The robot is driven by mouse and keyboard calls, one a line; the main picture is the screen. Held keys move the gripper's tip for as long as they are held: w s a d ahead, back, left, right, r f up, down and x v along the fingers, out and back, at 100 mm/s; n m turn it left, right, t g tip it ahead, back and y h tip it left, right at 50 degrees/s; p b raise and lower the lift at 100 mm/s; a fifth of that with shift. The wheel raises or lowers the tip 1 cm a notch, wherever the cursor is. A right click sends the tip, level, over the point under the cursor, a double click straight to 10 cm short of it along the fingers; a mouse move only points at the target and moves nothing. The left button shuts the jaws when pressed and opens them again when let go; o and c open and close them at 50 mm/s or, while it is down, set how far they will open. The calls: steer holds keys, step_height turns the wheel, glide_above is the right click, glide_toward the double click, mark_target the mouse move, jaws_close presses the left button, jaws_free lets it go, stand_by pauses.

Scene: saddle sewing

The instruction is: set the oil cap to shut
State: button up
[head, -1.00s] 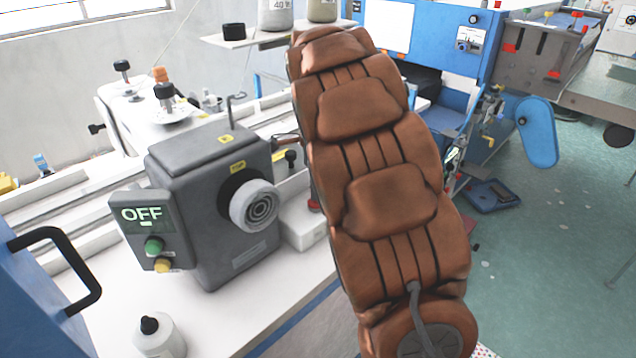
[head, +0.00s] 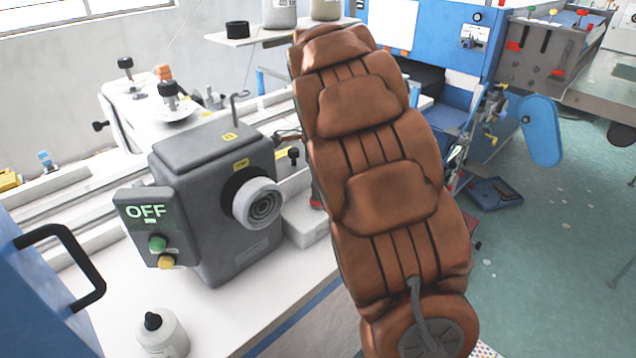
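A white bottle (head: 165,338) stands on the white table at the lower left, partly cut by the bottom edge of the head view. A black cap (head: 153,321) sits on top of it; this may be the oil cap, but no label is readable. I cannot tell whether it is fully closed. A grey machine (head: 212,205) behind the bottle has a panel reading OFF, a green button, a yellow button and a pale round knob (head: 258,203). My gripper is not in view.
A blue box with a black handle (head: 75,265) is at the left edge. The white table (head: 240,310) is clear right of the bottle. Black knobs (head: 168,89) stand on the white machine behind. A blue machine (head: 440,35) is at the back. Green floor (head: 560,260) is open at right.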

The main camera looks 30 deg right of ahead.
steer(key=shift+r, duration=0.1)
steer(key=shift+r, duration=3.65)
